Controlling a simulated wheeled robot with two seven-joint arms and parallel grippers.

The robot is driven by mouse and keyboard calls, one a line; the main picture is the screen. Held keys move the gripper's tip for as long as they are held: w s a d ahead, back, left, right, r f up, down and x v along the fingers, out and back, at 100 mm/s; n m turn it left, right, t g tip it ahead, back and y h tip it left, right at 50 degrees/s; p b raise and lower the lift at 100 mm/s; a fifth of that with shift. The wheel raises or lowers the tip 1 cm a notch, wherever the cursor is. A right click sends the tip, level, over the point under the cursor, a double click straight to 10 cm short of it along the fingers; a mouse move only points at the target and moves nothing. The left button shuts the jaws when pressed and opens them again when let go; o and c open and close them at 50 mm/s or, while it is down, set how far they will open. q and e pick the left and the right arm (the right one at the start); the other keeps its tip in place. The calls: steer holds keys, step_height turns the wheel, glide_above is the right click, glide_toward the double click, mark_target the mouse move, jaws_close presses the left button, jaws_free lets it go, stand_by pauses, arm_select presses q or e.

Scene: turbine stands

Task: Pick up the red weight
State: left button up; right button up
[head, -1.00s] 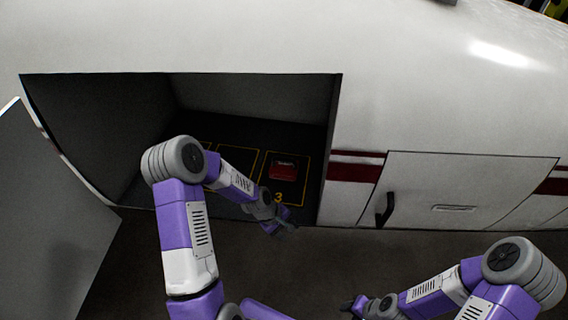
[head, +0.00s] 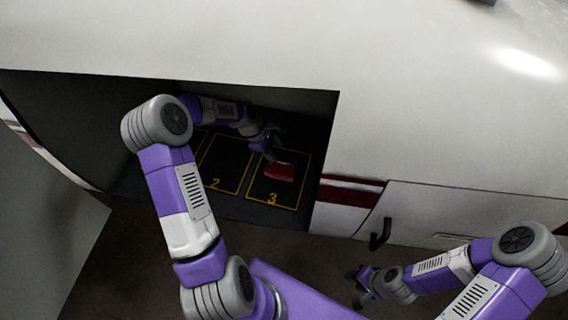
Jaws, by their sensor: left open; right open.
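The red weight (head: 279,172) lies inside the open bay of the white turbine housing, on the dark floor within the yellow square marked 3. My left gripper (head: 270,152) is inside the bay, at the upper left edge of the red weight. It is open; whether it touches the weight I cannot tell. My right gripper (head: 358,284) is open and empty, outside the housing at the lower middle right, below the closed hatch.
A yellow square marked 2 (head: 226,166) lies left of square 3 and looks empty. The bay's right edge stands close to square 3. A closed hatch with a black handle (head: 380,234) is on the right. An open grey door panel (head: 50,240) stands at the left.

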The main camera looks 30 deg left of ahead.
mark_target(280, 157)
arm_select(q)
steer(key=x, duration=0.5)
steer(key=shift+s+d+f+p, duration=0.2)
steer(key=shift+s+d+p, duration=0.1)
steer(key=shift+p, duration=0.05)
jaws_close()
steer(key=shift+r, duration=0.1)
